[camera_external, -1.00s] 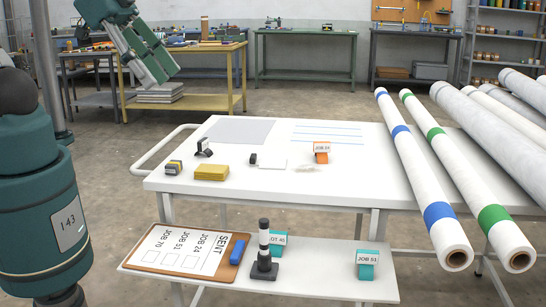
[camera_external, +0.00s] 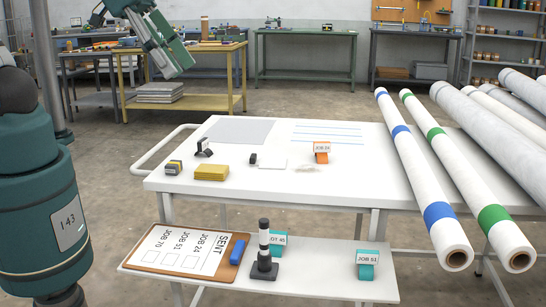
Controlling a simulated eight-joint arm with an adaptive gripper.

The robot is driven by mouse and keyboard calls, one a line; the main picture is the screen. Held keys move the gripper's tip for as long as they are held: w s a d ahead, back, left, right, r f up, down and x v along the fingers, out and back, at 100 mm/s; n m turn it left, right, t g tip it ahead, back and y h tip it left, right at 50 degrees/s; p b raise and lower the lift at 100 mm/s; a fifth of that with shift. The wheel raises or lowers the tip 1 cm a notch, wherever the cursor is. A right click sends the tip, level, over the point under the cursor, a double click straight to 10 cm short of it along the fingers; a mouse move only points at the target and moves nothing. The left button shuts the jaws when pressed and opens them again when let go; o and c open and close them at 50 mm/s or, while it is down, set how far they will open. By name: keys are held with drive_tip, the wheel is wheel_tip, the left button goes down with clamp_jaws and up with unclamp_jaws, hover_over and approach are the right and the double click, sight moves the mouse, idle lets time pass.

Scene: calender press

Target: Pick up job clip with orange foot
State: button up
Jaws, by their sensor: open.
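The job clip with the orange foot (camera_external: 321,157) stands on the white cart top, right of its middle. It carries a white label that seems to read JOB 24. My gripper (camera_external: 177,68) is at the upper left of the picture, high above and left of the cart, well apart from the clip. Its jaws are open and nothing shows between them.
Long rolls (camera_external: 437,185) lie along the right. The lower shelf holds a clipboard (camera_external: 185,252), a striped post (camera_external: 264,250) and teal-footed clips (camera_external: 367,266).

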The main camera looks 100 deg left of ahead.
drive_tip(key=w+a+r+n+g, duration=0.15)
drive_tip(key=w+a+n, duration=0.35)
drive_tip(key=w+a, duration=0.5)
drive_tip(key=n+g+p, duration=0.2)
drive_tip(key=n+g, duration=0.3)
drive_tip(key=n, duration=0.8)
hover_over(323, 142)
drive_tip(key=f, duration=2.3)
drive_tip(key=shift+d+f, duration=0.2)
drive_tip(key=shift+d, duration=0.05)
drive_tip(key=shift+a+f, duration=0.4)
drive_tip(key=shift+f, duration=0.05)
drive_tip(key=shift+f, duration=0.1)
drive_tip(key=shift+f, duration=1.2)
drive_tip(key=shift+f, duration=0.1)
